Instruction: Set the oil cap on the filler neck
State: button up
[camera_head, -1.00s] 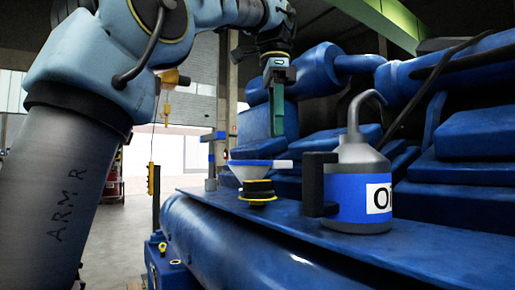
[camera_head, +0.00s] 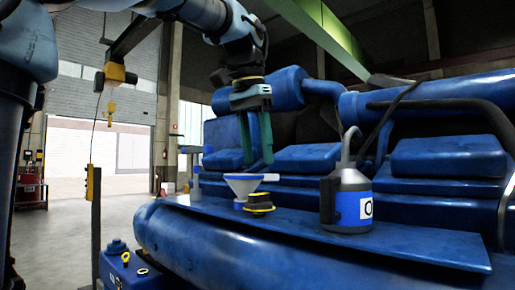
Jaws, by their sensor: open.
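A black cap-like piece with a yellow band (camera_head: 259,202), which looks like the oil cap, sits on the blue ledge (camera_head: 330,243). A white and blue funnel (camera_head: 243,186) stands just behind and left of it. A yellow-edged part shows low beside the funnel; I cannot tell whether it is the filler neck. My gripper (camera_head: 257,160) points down above the funnel and cap, with its two green fingers apart and nothing between them. The fingertips look a little above the funnel rim; their depth is hard to tell.
A grey and blue oil can (camera_head: 347,205) with a tall spout stands on the ledge right of the cap. A blue and grey upright tool (camera_head: 195,172) stands at the ledge's left end. Big blue engine blocks (camera_head: 445,160) rise behind. The ledge's right part is clear.

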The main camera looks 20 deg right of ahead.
aim_at(259, 203)
notch_tip(259, 203, down, 7)
jog(key=b, duration=0.5)
jog(key=shift+f+b, duration=0.15)
jog(key=shift+b, duration=0.25)
grip_shut()
dwell(1.0)
